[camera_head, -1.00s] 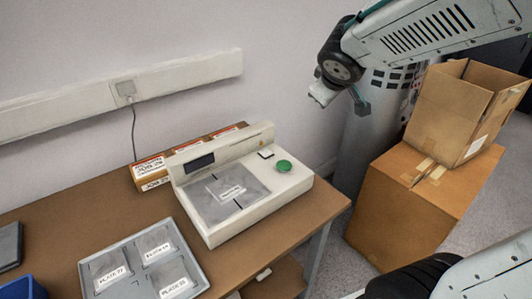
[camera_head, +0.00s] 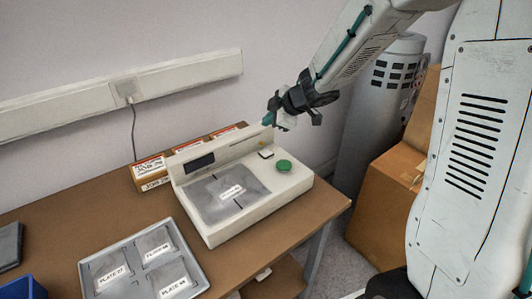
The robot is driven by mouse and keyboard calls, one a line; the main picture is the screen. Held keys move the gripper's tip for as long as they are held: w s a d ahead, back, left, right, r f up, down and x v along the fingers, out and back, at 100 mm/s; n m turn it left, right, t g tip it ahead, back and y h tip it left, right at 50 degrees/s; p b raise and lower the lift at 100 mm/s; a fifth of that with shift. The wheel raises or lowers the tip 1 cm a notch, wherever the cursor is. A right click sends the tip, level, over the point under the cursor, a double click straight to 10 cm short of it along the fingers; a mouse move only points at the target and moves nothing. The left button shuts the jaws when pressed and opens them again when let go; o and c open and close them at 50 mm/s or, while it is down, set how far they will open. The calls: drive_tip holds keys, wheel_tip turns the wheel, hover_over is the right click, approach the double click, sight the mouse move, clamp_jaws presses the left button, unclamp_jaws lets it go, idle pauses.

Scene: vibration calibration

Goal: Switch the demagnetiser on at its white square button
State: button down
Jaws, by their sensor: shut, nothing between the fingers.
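The demagnetiser (camera_head: 281,204) is a cream box on the table with a raised back panel and a dark display (camera_head: 199,163). Its small white square button (camera_head: 266,154) with a dark edge sits on the right part, behind a round green button (camera_head: 284,166). A grey plate with a white label (camera_head: 231,192) lies on its top. My gripper (camera_head: 270,121) is shut and empty. It is in the air above the back right of the demagnetiser, over the white button's side and apart from it.
A grey tray (camera_head: 205,283) of labelled plates lies at the front of the table. Labelled cardboard boxes (camera_head: 150,172) stand behind the demagnetiser. A wall trunking (camera_head: 60,112) with a plug and cable runs behind. Cartons (camera_head: 375,215) and a grey cylinder (camera_head: 352,140) stand at right.

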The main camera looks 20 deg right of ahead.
sight(269, 154)
drive_tip(key=shift+f, duration=4.25)
drive_tip(key=shift+f, duration=0.15)
drive_tip(key=shift+f, duration=0.3)
drive_tip(key=shift+f, duration=0.35)
drive_tip(key=shift+r, duration=0.8)
drive_tip(key=shift+r, duration=2.5)
